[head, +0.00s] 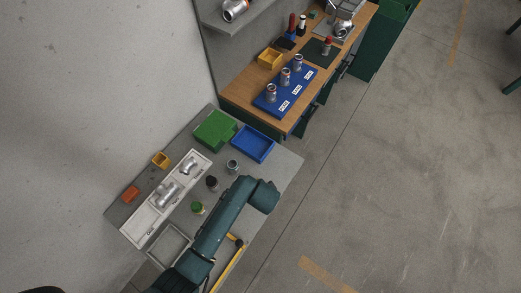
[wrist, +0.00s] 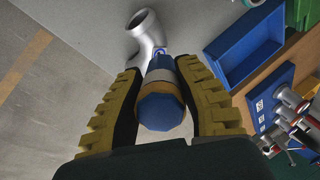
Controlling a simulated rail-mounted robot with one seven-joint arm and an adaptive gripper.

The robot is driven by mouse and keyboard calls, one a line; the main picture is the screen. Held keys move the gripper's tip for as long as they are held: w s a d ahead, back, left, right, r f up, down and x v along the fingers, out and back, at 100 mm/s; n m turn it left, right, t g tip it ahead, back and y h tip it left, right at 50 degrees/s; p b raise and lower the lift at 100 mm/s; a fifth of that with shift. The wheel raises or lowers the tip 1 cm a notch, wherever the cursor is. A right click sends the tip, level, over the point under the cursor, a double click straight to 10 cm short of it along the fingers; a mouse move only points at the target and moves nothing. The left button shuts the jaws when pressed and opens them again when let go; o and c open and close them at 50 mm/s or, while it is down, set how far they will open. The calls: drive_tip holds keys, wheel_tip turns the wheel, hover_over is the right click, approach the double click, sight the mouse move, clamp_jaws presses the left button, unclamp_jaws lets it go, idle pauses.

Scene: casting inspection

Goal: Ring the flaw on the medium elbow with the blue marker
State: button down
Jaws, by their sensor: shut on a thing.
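My gripper (wrist: 160,70) is shut on the blue marker (wrist: 160,112), its yellow ridged fingers on both sides. The marker's thick blue end faces the wrist camera and its far end points at a shiny metal elbow (wrist: 147,30). The elbow is just beyond the marker, on the grey table. A small blue spot shows where they meet; I cannot tell whether it is the tip or ink, or whether they touch. The flaw cannot be made out. In the head view my arm hides the gripper and marker. Other metal elbows (head: 166,193) lie in a white tray (head: 136,229).
A blue tray (head: 253,143) and green bin (head: 214,130) stand at the table's far end. Small holders, one grey (head: 233,166), one dark (head: 211,183) and one green (head: 197,207), stand near my arm. A wooden bench (head: 240,97) with several fittings lies beyond.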

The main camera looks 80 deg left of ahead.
drive_tip(key=shift+r+p, duration=2.8)
drive_tip(key=shift+r, duration=0.2)
